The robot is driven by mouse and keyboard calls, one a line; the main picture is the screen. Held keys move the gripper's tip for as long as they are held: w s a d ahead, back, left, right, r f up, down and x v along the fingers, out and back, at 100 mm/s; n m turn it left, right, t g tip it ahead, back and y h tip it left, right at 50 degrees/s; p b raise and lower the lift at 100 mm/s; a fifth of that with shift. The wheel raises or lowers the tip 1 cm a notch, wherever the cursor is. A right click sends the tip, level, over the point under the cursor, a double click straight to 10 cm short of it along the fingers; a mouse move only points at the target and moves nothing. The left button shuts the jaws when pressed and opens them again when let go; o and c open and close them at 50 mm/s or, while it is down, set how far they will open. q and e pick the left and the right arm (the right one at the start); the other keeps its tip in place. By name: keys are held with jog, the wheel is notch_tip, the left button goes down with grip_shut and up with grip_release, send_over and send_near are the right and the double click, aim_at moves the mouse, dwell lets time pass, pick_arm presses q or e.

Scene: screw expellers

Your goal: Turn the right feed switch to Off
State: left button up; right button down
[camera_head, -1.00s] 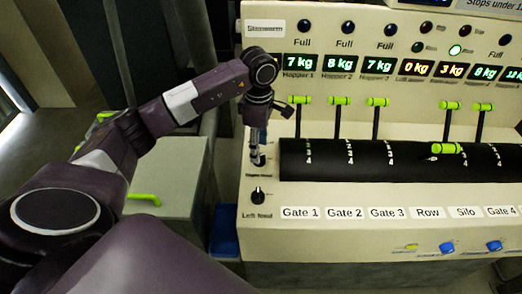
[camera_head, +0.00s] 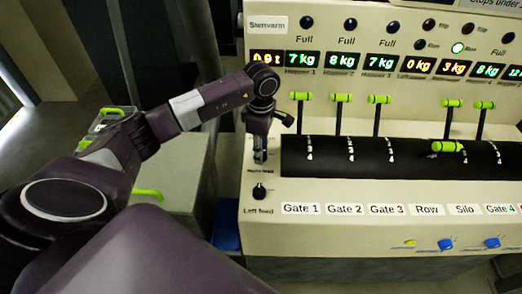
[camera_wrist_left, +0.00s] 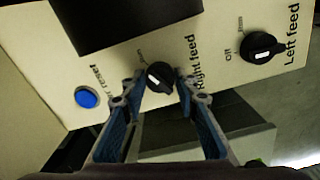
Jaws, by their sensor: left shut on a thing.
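The right feed switch (camera_wrist_left: 158,76) is a round black knob with a white mark, next to its "Right feed" label in the left wrist view. My left gripper (camera_wrist_left: 160,80) has its two blue-padded fingers on either side of this knob and is shut on it. In the head view my left gripper (camera_head: 260,158) points down at the panel's left end and hides the knob. The left feed switch (camera_head: 259,191), a similar black knob, sits just below it. It also shows at right in the wrist view (camera_wrist_left: 260,47). My right gripper is not in view.
A black drum (camera_head: 400,157) with several green-handled levers lies right of my gripper. A blue button (camera_wrist_left: 87,96) is on the panel at left in the wrist view. A grey cabinet (camera_head: 178,185) stands left of the panel.

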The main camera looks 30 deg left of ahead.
pick_arm(q)
jog(key=shift+n, duration=0.3)
jog(key=shift+n+b, duration=0.8)
jog(key=shift+n, duration=0.1)
jog(key=n+b, duration=0.1)
jog(key=n, duration=0.2)
jog(key=shift+n+b, duration=0.3)
jog(key=n+b, duration=0.1)
jog(key=n, duration=0.2)
jog(key=shift+n+b, duration=0.35)
jog(key=shift+n, duration=0.95)
jog(key=shift+r, duration=0.1)
jog(key=shift+n, duration=0.3)
jog(key=o, duration=1.1)
jog(key=shift+o, duration=0.2)
